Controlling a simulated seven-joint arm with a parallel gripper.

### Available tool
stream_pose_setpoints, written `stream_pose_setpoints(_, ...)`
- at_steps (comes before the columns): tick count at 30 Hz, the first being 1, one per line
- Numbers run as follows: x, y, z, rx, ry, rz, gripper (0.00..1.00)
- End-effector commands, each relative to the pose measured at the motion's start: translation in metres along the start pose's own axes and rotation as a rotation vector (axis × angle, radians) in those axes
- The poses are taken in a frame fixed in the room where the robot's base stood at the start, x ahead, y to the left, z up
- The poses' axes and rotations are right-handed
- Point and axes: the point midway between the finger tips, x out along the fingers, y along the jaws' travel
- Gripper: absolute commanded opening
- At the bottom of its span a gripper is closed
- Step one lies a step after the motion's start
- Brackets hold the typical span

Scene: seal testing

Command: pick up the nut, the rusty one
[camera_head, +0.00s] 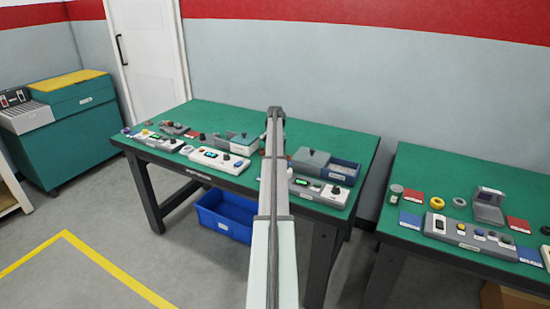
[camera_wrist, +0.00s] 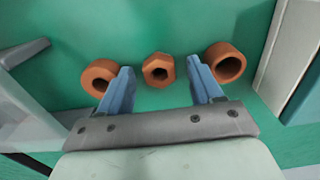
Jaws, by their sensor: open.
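In the wrist view a rusty orange-brown hexagonal nut (camera_wrist: 158,70) lies on a green surface, with a dark hole in its middle. My gripper (camera_wrist: 157,78) is open, with its two blue fingers apart on either side of the nut. The nut shows in the gap between the fingertips, and nothing is held. I cannot tell how far the fingers are above it. In the head view my arm stretches over the left table, and the gripper and nut cannot be made out there.
Two round rusty rings flank the nut: a left ring (camera_wrist: 98,77), partly behind a finger, and a right ring (camera_wrist: 225,62) close to the other finger. A pale wall or edge (camera_wrist: 288,50) stands at the right. The green left table (camera_head: 210,112) carries several devices.

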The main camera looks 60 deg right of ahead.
Motion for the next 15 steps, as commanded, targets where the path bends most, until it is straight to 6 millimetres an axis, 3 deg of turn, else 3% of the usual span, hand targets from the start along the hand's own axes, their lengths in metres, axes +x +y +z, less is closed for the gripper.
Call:
stream_pose_setpoints(2, -0.0001, 0.0, 0.0, 0.0, 0.0, 0.0, 0.61)
stream_pose_setpoints(15, -0.0001, 0.0001, 0.0, 0.0, 0.0, 0.0, 0.19)
